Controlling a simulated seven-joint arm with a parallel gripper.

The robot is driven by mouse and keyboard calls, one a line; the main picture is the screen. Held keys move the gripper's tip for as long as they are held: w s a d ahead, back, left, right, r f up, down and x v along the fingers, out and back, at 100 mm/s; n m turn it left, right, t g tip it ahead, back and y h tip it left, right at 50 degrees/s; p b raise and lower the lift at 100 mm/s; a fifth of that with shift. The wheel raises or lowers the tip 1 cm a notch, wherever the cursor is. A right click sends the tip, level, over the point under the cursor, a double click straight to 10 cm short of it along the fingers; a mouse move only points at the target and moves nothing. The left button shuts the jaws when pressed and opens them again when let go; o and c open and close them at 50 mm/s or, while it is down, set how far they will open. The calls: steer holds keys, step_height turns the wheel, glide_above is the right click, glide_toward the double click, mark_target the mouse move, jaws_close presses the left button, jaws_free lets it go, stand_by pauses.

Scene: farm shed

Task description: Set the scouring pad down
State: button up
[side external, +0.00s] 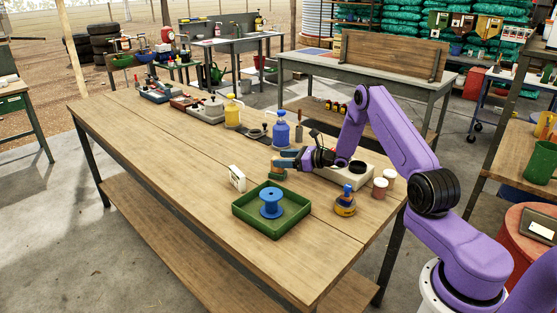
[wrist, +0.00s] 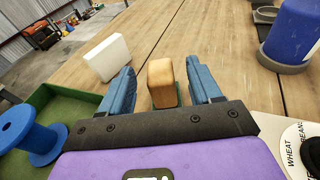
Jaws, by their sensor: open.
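A tan block that looks like the scouring pad (wrist: 161,84) stands between the two blue fingers of my gripper (wrist: 163,88) in the wrist view, with a gap visible on each side. My gripper is open. In the side external view my gripper (side external: 284,163) is low over the wooden table (side external: 180,150), and the pad (side external: 277,175) is at its fingertips, showing greenish low down and partly hidden by the fingers. I cannot tell exactly how its underside meets the tabletop.
A green tray (side external: 284,228) holding a blue spool (side external: 271,203) is in front. A white box (side external: 237,178) stands beside the pad. The table's left front is clear.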

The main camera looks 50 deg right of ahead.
steer(key=v, duration=0.9)
steer(key=s+a+r+n+g+y, duration=0.1)
steer(key=a+n+g+y, duration=0.1)
steer(key=a, duration=0.4)
steer(key=a+r+n+g+y, duration=0.2)
steer(key=a+n, duration=0.2)
steer(key=a, duration=0.2)
steer(key=s+a+r+n+g+y, duration=0.1)
steer(key=a+r+n+g+y, duration=0.1)
steer(key=a, duration=0.4)
steer(key=shift+s+r+n+g, duration=0.25)
steer(key=shift+s+n+g, duration=0.1)
steer(key=shift+n+g, duration=0.35)
steer(key=s+a+r+n+g, duration=0.3)
steer(key=s+a+n+g, duration=0.65)
steer(key=s+a, duration=0.3)
steer(key=s+a+r+n+g+h, duration=0.25)
steer(key=s+n+h, duration=0.35)
steer(key=s+n, duration=0.5)
steer(key=s+d+n+t+h, duration=0.2)
steer(key=s+n, duration=0.4)
steer(key=n, duration=0.1)
steer(key=s+d+r+n+t+h, duration=0.1)
steer(key=s+d+n+t+h, duration=0.1)
steer(key=s+n, duration=0.4)
steer(key=shift+d+n+t+h, duration=0.4)
steer(key=shift+n+t+h, duration=0.15)
steer(key=shift+h, duration=0.25)
